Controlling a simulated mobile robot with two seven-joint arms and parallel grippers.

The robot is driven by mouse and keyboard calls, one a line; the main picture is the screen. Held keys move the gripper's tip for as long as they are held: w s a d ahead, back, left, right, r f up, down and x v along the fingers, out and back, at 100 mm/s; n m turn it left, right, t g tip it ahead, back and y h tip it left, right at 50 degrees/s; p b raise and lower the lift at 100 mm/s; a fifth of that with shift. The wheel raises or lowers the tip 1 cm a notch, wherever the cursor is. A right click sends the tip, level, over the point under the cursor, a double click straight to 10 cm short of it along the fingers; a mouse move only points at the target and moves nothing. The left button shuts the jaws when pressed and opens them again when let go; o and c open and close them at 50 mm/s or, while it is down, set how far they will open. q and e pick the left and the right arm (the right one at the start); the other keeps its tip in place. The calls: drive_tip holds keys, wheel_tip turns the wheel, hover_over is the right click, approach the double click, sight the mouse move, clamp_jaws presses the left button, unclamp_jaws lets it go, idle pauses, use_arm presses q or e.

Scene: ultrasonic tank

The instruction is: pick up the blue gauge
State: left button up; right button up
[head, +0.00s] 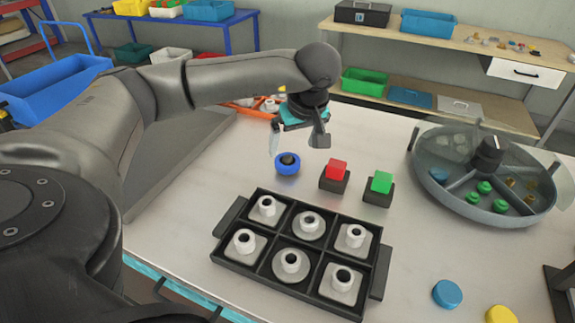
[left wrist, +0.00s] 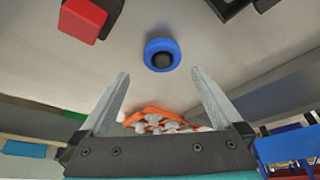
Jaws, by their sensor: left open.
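The blue gauge (head: 288,168) is a round blue ring with a dark centre, standing on the pale tabletop left of the red block. It also shows in the left wrist view (left wrist: 150,51), centred between my fingers and a little beyond their tips. My left gripper (head: 298,143) is open and empty, pointing down just above and behind the gauge; its fingers also show in the left wrist view (left wrist: 160,75). They appear not to touch the gauge. My right gripper is not in view.
A red block (head: 336,168) and a green block (head: 381,182) on dark bases stand right of the gauge. A black tray (head: 226,247) with several white fittings lies in front. A round divided tank (head: 430,190) stands at right. An orange bin (head: 240,108) is behind.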

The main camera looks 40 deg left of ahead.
sight(288, 158)
use_arm(q)
drive_tip(key=x, duration=0.4)
drive_tip(key=b+x, duration=0.1)
drive_tip(key=x, duration=0.1)
drive_tip(key=shift+s, duration=0.25)
drive_tip(key=c, duration=1.6)
